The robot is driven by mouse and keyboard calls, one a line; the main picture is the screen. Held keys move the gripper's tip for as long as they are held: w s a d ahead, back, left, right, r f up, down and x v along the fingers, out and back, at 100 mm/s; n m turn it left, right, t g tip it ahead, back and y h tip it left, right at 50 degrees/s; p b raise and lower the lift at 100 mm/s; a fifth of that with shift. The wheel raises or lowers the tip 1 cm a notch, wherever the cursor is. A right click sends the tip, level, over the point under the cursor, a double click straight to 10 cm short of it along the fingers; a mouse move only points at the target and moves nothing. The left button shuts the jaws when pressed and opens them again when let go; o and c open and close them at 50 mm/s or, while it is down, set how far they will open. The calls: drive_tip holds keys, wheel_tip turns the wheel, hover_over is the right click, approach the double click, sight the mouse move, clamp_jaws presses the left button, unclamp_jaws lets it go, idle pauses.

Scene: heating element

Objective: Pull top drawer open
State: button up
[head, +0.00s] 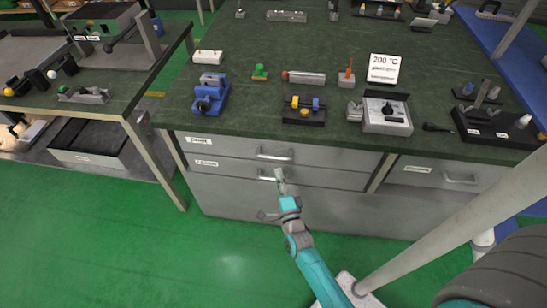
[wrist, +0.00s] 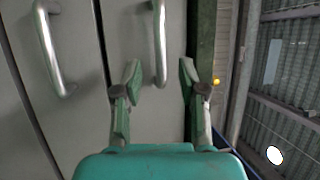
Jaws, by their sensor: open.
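The top drawer (head: 228,149) is a grey front just under the green bench top and looks shut. Its silver bar handle (head: 275,154) also shows in the wrist view (wrist: 160,35). My gripper (head: 280,175) is open and empty in front of the drawers. In the wrist view its two green fingertips (wrist: 160,74) lie on either side of the end of the upper handle. I cannot tell whether either finger touches it. In the head view the fingers overlap the lower drawer's handle (head: 266,178).
The lower drawer (head: 225,172) sits beneath, its handle (wrist: 52,50) left in the wrist view. Another drawer (head: 425,172) is at the right. Tools and fixtures stand on the bench top (head: 240,120). The green floor (head: 150,240) is clear at left.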

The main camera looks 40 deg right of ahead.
sight(273, 156)
drive_tip(key=x, duration=0.8)
drive_tip(key=shift+r, duration=0.1)
clamp_jaws()
